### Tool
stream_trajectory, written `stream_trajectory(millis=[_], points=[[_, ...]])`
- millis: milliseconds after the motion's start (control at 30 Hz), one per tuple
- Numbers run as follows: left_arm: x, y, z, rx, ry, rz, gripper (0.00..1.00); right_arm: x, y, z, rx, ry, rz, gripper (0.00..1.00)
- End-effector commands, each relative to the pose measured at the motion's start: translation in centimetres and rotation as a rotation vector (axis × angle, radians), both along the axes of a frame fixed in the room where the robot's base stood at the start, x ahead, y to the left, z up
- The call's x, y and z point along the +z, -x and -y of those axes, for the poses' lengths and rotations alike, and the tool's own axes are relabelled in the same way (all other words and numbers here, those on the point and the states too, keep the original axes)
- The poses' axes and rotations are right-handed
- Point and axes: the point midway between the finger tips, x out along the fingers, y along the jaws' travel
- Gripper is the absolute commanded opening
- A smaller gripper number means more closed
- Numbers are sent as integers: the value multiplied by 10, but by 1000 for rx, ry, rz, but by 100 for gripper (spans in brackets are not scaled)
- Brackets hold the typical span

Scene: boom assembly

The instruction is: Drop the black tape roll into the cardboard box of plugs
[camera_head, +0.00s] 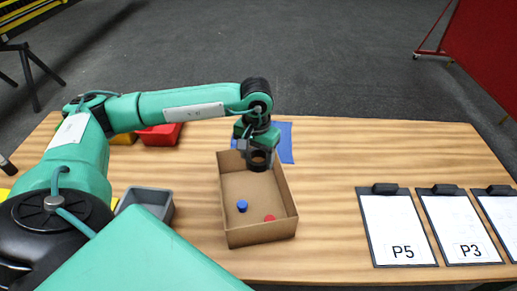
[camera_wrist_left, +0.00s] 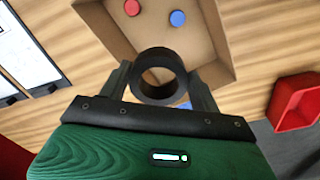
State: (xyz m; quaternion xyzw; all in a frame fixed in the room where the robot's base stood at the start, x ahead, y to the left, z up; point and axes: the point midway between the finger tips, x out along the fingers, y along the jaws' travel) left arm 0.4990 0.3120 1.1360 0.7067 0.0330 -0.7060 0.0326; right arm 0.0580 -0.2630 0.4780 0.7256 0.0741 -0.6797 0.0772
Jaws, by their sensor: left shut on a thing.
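The black tape roll (camera_wrist_left: 159,76) is held between the two fingers of my left gripper (camera_wrist_left: 160,88), which is shut on it. In the head view the roll (camera_head: 259,160) hangs at the far end of the cardboard box (camera_head: 262,236), under my left gripper (camera_head: 258,152). The open box holds a blue plug (camera_head: 242,206) and a red plug (camera_head: 269,218) on its floor. The plugs also show in the left wrist view, red (camera_wrist_left: 132,8) and blue (camera_wrist_left: 178,18). My right gripper is not in view.
A grey bin (camera_head: 150,200) stands left of the box. A red bin (camera_head: 160,135) stands behind, and a blue sheet or mat (camera_head: 286,142) lies behind the box. Several clipboards, including P5 (camera_head: 400,228) and P3 (camera_head: 460,228), lie at the right. The wooden table between box and clipboards is clear.

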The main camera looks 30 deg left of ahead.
Motion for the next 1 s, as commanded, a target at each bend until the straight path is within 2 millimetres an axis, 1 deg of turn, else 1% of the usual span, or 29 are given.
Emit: stream_trajectory(millis=[33,100,200,300,367,467,600,633,733,833,1000], points=[[-8,0,0,0,0,-1,40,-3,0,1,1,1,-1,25],[-17,0,0,0,0,-1,40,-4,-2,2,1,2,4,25],[-28,0,0,0,0,-1,40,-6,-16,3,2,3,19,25],[-35,0,0,0,0,1,40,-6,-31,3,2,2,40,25],[-37,0,0,0,0,1,40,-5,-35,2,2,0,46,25],[-37,0,0,0,0,1,40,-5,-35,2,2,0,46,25],[-37,0,0,0,0,1,40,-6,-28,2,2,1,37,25],[-37,0,0,0,0,1,70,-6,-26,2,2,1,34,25],[-37,0,0,-1,0,1,89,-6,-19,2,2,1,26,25],[-37,0,0,-1,0,1,89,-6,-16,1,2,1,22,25],[-37,0,0,0,0,1,89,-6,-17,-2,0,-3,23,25]])
